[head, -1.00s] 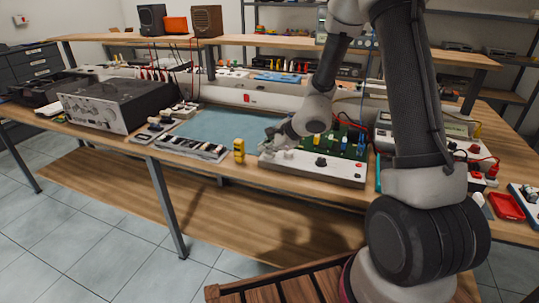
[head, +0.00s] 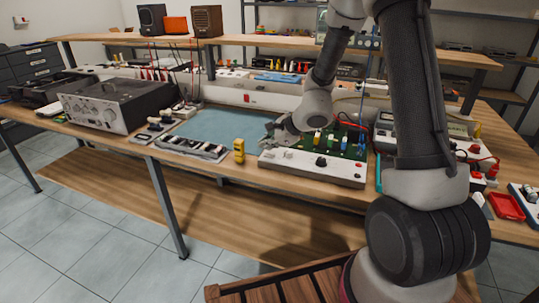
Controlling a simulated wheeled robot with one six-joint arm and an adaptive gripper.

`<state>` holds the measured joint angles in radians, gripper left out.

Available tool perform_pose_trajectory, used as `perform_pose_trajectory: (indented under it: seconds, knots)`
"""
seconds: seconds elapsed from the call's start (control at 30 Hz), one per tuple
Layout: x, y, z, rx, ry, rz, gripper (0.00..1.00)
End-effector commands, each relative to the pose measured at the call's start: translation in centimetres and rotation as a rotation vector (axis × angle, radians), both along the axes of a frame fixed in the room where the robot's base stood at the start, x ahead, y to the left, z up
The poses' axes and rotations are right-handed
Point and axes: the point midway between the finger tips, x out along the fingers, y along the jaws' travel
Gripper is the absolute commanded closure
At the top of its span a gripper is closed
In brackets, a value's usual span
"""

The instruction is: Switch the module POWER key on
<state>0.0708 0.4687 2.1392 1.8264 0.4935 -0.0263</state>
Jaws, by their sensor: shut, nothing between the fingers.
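The module (head: 312,168) is a white-fronted panel with a green circuit board behind it, at the front edge of the bench. Its sloped front carries a black knob (head: 321,162), a small red spot near the right end and small light keys at the left. Which of these is the POWER key is too small to read. My gripper (head: 270,139) is shut and empty, low at the left end of the module, above or just behind its front panel. Whether it touches the module cannot be told. My wrist hides part of the module's left rear.
A yellow object (head: 239,151) stands just left of the module. A tray of tools (head: 193,148) and a silver amplifier (head: 119,103) lie further left. A meter (head: 440,127) with red leads and a red tray (head: 507,206) are at right. The blue mat (head: 222,125) is mostly clear.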

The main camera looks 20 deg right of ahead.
Motion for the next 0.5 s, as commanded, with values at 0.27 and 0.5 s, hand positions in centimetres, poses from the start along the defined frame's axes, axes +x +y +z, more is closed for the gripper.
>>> perform_pose_trajectory:
  seconds: [0.27, 0.5]
  knots:
    - [0.0, 0.1, 3.2, -0.002, -0.004, 0.003, 1.00]
    - [0.0, 0.0, 5.1, -0.001, -0.003, 0.002, 1.00]
